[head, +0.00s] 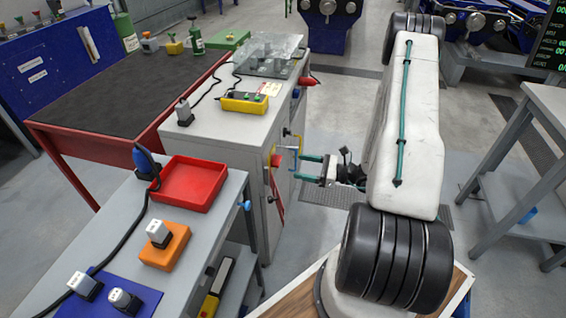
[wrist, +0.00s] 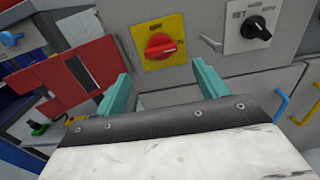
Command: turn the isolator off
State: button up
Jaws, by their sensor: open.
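The isolator is a red rotary handle (wrist: 161,46) on a yellow square plate (wrist: 177,28), set in the grey cabinet front. In the wrist view its grip lies roughly level. In the head view the isolator (head: 275,160) shows edge-on and small on the cabinet's side. My gripper (head: 299,167) is open with its teal fingers pointing at the cabinet front, a short way off. In the wrist view my gripper (wrist: 161,70) has one finger on each side below the handle, with nothing between them. I see no contact.
A black selector knob (wrist: 257,29) is right of the isolator. Blue (wrist: 282,100) and yellow (wrist: 308,103) door handles are lower right. A red slotted panel (wrist: 72,76) is at left. A grey bench with a red tray (head: 188,184) stands left of my arm.

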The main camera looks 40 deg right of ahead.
aim_at(276, 161)
jog(key=x, duration=0.7)
jog(key=shift+w, duration=0.35)
jog(key=shift+a+r, duration=0.1)
jog(key=c, duration=1)
